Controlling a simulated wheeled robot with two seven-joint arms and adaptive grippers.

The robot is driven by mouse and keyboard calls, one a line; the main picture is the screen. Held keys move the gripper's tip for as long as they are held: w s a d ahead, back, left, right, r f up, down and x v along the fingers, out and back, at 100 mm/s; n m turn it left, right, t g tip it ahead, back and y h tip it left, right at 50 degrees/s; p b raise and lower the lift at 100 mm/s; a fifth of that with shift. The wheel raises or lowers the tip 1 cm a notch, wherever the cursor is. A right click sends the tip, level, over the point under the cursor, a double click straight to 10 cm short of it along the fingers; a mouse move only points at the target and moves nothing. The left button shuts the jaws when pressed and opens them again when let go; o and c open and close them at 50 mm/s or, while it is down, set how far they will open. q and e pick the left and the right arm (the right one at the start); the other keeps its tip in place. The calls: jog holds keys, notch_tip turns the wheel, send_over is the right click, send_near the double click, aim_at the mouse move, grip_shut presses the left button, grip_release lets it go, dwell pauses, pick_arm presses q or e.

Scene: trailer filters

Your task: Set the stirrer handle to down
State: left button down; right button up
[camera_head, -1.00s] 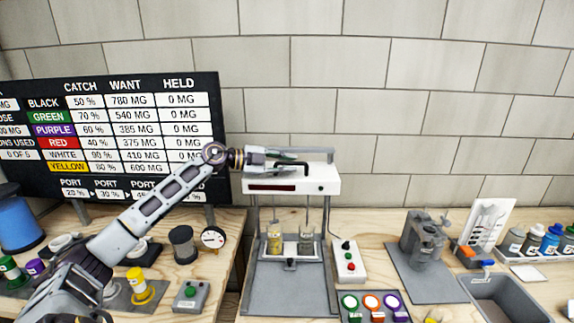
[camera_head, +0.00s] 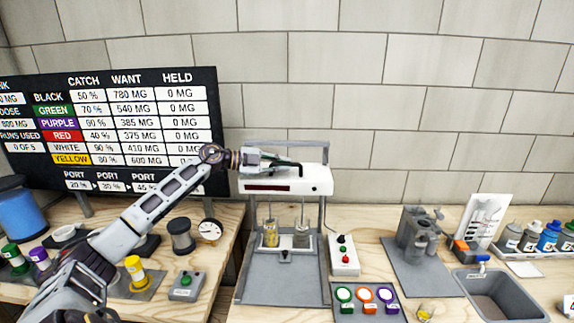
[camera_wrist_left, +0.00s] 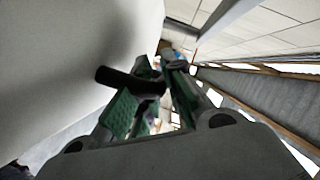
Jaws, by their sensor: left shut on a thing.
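The stirrer (camera_head: 315,182) is a white head on grey posts, standing on the bench in the middle of the head view. Its black handle (camera_head: 292,167) sits at the front of the head, near the top edge. My left gripper (camera_head: 278,163) reaches in from the left and is shut on the handle. In the left wrist view the dark handle (camera_wrist_left: 118,78) lies across between the green finger pads (camera_wrist_left: 148,88). The fingers hide part of the handle, so its exact angle is hard to tell. My right gripper is not in view.
Two stirring rods hang over two jars (camera_head: 271,234) under the head. A small switch box (camera_head: 344,256) stands to its right. A button panel (camera_head: 366,302) is in front. The dark score board (camera_head: 110,130) stands behind my left arm. A rail runs above the stirrer head.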

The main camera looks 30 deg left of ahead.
aim_at(281, 188)
pick_arm(q)
notch_tip(281, 188, down, 2)
jog(key=shift+a, duration=0.1)
notch_tip(281, 188, down, 5)
jog(key=shift+r+b, duration=0.15)
jog(key=shift+b, duration=0.5)
notch_tip(281, 188, down, 2)
jog(key=c, duration=1.8)
grip_release()
jog(key=shift+o, duration=0.2)
jog(key=shift+s, duration=0.1)
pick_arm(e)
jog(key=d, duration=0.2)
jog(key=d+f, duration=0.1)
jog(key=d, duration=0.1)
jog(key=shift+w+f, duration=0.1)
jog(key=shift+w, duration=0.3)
